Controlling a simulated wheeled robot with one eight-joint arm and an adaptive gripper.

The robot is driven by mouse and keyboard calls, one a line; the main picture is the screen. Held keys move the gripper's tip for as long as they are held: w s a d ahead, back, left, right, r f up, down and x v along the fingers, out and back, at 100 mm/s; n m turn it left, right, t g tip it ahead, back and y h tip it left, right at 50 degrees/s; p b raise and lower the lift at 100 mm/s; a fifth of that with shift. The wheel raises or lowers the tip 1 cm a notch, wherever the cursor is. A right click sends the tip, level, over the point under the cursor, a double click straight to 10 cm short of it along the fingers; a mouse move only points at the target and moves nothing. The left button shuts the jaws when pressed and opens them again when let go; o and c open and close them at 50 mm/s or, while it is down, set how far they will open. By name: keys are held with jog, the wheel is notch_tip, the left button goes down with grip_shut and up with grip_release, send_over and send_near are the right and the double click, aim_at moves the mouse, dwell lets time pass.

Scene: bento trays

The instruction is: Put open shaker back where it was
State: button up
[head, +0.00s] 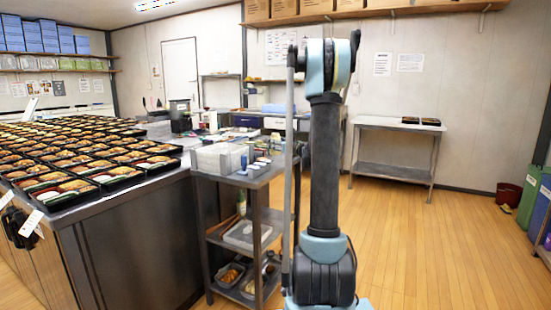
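I cannot pick out the open shaker for certain. Several small white, blue and dark containers (254,167) stand on the top of a steel cart (230,177) just left of my arm. They are too small to tell whether one of them is an open shaker. My arm stands upright in the middle of the head view and hides part of the cart's right side. My gripper does not show, so I cannot see whether it holds anything.
Left of the cart, a long steel counter (123,228) carries many filled bento trays (60,194). A white box (217,157) sits on the cart top. The cart's lower shelves hold containers. A steel table (385,123) with two dark trays stands back right. Wooden floor (430,240) is clear at right.

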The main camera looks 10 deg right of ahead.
aim_at(278, 154)
jog(key=shift+s+f, duration=0.1)
jog(key=shift+f, duration=2.5)
jog(key=o, duration=0.6)
jog(key=shift+d, duration=0.1)
